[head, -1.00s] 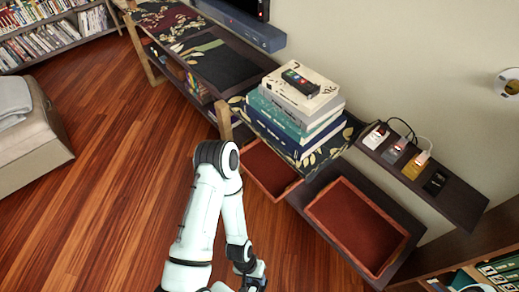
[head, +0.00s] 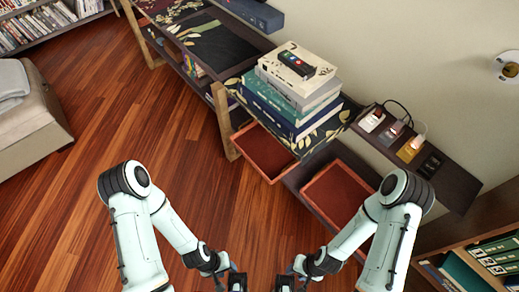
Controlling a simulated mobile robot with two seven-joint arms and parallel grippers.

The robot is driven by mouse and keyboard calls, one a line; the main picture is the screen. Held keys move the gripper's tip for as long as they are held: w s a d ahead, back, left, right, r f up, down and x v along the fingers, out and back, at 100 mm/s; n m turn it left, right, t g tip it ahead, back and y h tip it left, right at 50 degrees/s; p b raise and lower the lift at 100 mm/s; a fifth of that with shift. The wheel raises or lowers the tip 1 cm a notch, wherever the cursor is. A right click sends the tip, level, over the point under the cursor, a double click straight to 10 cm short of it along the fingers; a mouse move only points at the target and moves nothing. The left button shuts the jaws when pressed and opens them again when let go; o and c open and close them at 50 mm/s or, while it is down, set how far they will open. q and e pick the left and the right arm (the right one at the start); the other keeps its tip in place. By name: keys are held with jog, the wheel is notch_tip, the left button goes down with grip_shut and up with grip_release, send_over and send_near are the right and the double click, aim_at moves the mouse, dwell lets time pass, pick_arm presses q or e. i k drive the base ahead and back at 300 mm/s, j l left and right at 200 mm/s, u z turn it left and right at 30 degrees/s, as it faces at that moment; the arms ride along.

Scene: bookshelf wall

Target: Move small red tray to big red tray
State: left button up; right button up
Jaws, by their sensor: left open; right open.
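The small red tray (head: 262,152) lies beneath the book-laden bench top, with its front sticking out over the floor. Its back part is hidden. The big red tray (head: 335,196) lies to its right on a low dark shelf. My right arm covers part of its right side. My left gripper (head: 237,284) and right gripper (head: 286,283) are at the bottom edge, close together. Both are open and empty, below and apart from both trays. The fingertips are small and partly cut off.
A stack of books (head: 290,95) with a remote on top stands on the patterned bench top (head: 340,118) above the small tray. A narrow wall shelf (head: 450,187) with small devices is at right. Wooden floor (head: 110,130) is clear at left.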

aim_at(351, 205)
jog(key=i+j, duration=0.1)
jog(key=j, duration=0.3)
jog(key=i+j, duration=0.15)
jog(key=j, duration=0.2)
jog(key=i+j, duration=0.1)
jog(key=j, duration=0.3)
jog(key=i+j, duration=0.15)
jog(key=j, duration=0.25)
jog(key=j+z, duration=0.1)
jog(key=z, duration=0.35)
jog(key=i+j+z, duration=0.1)
jog(key=z, duration=0.35)
jog(key=j+z, duration=0.15)
jog(key=z, duration=0.3)
jog(key=i+j+z, duration=0.45)
jog(key=k+l, duration=0.05)
jog(key=k, duration=0.05)
